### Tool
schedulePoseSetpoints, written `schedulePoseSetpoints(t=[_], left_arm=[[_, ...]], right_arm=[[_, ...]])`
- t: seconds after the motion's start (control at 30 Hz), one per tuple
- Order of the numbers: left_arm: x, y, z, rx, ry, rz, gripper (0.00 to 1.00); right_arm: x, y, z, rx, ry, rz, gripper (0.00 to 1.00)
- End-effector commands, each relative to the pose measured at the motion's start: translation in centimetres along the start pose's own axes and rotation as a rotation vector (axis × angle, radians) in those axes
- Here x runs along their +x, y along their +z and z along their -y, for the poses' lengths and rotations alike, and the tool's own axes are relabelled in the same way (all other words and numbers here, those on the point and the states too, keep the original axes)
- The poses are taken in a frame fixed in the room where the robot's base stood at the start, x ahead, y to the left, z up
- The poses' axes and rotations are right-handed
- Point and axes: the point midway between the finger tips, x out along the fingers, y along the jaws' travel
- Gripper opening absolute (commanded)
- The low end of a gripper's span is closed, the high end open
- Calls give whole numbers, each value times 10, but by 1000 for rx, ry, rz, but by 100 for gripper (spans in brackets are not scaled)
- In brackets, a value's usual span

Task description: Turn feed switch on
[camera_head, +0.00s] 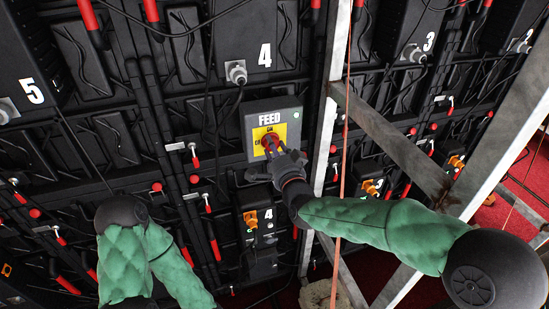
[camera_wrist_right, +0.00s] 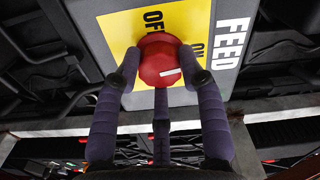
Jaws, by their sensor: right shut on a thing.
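The feed switch is a red round knob (camera_wrist_right: 161,60) on a yellow plate, also seen in the head view (camera_head: 269,142). The plate sits on a grey box (camera_head: 290,112) labelled FEED. In the wrist view, OFF is above the knob and ON is to its right. A white mark on the knob lies nearly level, toward the ON side. My right gripper (camera_wrist_right: 164,80) is shut on the knob, with two fingers at its sides and a third below; it also shows in the head view (camera_head: 272,153). My left arm shows at lower left, but its gripper is out of view.
Black wall panels with numbers, cables and red-handled levers surround the box. Smaller boxes with orange switches (camera_head: 250,218) sit below. A metal truss (camera_head: 395,145) and an orange cable (camera_head: 342,130) stand near my right arm.

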Motion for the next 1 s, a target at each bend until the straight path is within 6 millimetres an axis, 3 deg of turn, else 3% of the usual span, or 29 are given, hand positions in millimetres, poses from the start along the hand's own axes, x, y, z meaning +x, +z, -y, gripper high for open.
schedulePoseSetpoints(t=[0.03,0.3,0.87,0.9,1.0], left_arm=[[8,0,3,0,0,0,40],[22,-1,8,0,0,0,40],[24,-1,9,0,0,0,40],[24,-1,9,0,0,0,40],[24,-1,9,0,0,0,40]], right_arm=[[-1,7,-9,25,10,11,8],[-1,7,-7,130,12,13,8],[-1,7,-5,162,13,13,8],[-1,7,-5,162,13,13,43],[-1,6,-5,162,12,12,64]])
